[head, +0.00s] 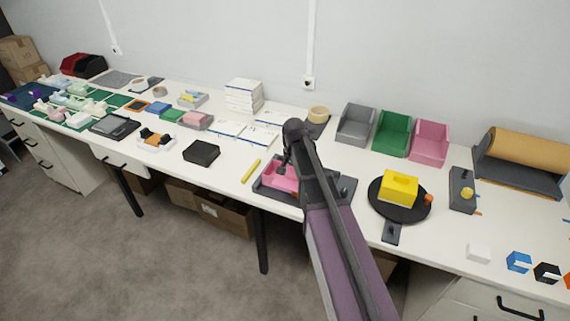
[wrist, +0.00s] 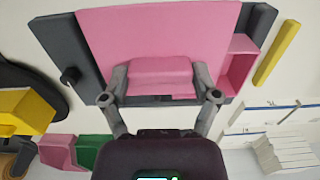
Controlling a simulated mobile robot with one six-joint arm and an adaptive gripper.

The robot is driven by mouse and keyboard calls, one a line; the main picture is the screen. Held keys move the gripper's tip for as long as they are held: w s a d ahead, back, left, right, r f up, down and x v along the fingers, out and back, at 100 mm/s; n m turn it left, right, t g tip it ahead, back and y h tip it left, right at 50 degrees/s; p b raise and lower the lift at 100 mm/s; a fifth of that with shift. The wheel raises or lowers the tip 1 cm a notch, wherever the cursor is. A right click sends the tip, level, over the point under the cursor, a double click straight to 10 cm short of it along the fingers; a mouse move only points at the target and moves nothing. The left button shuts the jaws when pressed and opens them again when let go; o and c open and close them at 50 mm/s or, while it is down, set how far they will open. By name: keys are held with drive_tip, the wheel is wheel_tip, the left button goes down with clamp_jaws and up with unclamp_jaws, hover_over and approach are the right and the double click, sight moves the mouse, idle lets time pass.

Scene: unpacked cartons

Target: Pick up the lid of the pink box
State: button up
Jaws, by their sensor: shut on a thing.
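The pink lid (wrist: 165,25) fills the upper middle of the wrist view as a flat panel with a raised block handle (wrist: 160,75). My gripper (wrist: 160,92) is shut on this handle, one finger at each side. The pink box (wrist: 240,65) shows past the lid's right edge, with part of its open inside visible, so the lid does not fully cover it. In the head view the pink box (head: 278,177) sits near the table's front edge, and my gripper (head: 288,160) is over it. My arm hides its right part; the lid's height is hard to tell.
The box stands on a dark grey tray (head: 267,190) with a small knob at its right. A yellow marker (head: 251,171) lies left of it. A black round turntable (head: 411,213) with a yellow block (head: 398,187) stands right. Grey, green and pink bins (head: 429,143) stand behind.

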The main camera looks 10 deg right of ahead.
drive_tip(key=shift+s+d+r, duration=0.15)
drive_tip(key=shift+s+d, duration=0.05)
drive_tip(key=shift+s, duration=1.05)
drive_tip(key=shift+s+d+r, duration=0.1)
drive_tip(key=shift+s+d, duration=0.1)
drive_tip(key=shift+s, duration=1)
